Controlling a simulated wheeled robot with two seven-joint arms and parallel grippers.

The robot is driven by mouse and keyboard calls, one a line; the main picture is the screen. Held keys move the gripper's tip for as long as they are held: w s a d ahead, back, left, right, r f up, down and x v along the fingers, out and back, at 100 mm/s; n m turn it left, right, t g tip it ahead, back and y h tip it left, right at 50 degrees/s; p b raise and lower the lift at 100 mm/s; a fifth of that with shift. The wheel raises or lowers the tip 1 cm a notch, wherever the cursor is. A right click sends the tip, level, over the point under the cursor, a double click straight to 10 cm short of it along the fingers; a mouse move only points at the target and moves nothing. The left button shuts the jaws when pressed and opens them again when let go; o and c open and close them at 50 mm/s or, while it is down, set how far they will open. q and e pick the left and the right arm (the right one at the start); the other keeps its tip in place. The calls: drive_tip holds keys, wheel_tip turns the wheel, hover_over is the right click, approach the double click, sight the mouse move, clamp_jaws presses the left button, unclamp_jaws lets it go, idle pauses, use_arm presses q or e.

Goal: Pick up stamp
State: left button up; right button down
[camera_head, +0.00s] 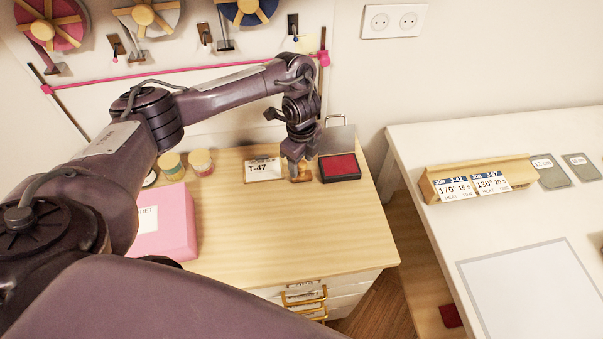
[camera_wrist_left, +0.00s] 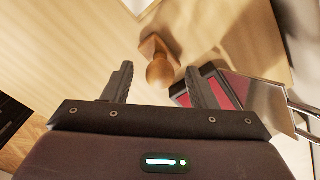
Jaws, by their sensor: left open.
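The stamp (camera_wrist_left: 159,70) has a round wooden handle on a wider base and stands on the wooden table. In the wrist view it lies between and just beyond the two open fingertips. In the head view the stamp (camera_head: 303,177) is partly hidden by my left gripper (camera_head: 294,168), which hangs over it, pointing down. My left gripper (camera_wrist_left: 158,82) is open with nothing in it. The red ink pad (camera_head: 339,168) with its lid open is right beside the stamp; it also shows in the wrist view (camera_wrist_left: 230,90), partly behind a finger. My right gripper is not in view.
A card marked T-47 (camera_head: 264,170) lies left of the stamp. A pink box (camera_head: 178,232) and small jars (camera_head: 201,162) stand farther left. The table front (camera_head: 290,245) is clear. A white table (camera_head: 480,140) stands to the right across a gap.

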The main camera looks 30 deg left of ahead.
use_arm(q)
drive_tip(key=shift+f, duration=0.7)
drive_tip(key=shift+c, duration=0.6)
drive_tip(key=c, duration=0.9)
drive_tip(key=shift+c, duration=0.2)
drive_tip(key=shift+r, duration=0.1)
